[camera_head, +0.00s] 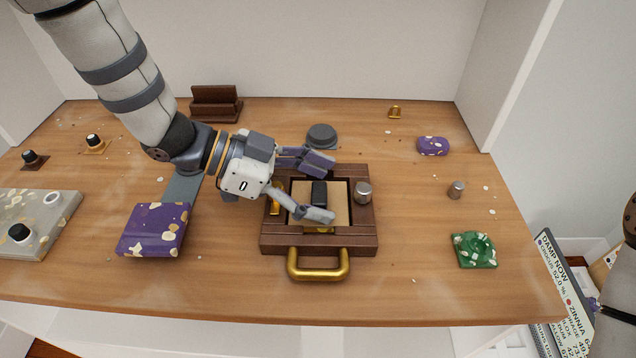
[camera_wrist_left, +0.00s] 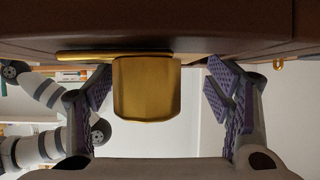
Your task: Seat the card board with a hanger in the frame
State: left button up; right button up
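The brown wooden frame (camera_head: 367,240) lies flat on the table with a brass handle (camera_head: 318,275) on its near side. A tan card board (camera_head: 340,216) lies inside the frame opening; I cannot tell how deeply it sits. A black block (camera_head: 319,192) stands on it, and a brass piece shows at its near edge, partly hidden by a finger. A brass part (camera_head: 275,198) is at the frame's left side. My left gripper (camera_head: 318,188) is open above the frame, fingers apart. In the left wrist view a brass tab (camera_wrist_left: 147,90) hangs between the open fingers, not gripped. My right gripper is out of view.
A metal cylinder (camera_head: 363,193) stands on the frame's right side. A purple speckled slab (camera_head: 153,230) lies left and a green speckled piece (camera_head: 474,250) right. A dark disc (camera_head: 321,136) and brown stand (camera_head: 216,104) are behind. The table right of the frame is mostly clear.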

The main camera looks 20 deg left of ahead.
pick_arm(q)
jog(key=shift+r, duration=0.3)
jog(key=p+v, duration=0.1)
jog(key=v, duration=1.1)
jog(key=shift+p, duration=0.3)
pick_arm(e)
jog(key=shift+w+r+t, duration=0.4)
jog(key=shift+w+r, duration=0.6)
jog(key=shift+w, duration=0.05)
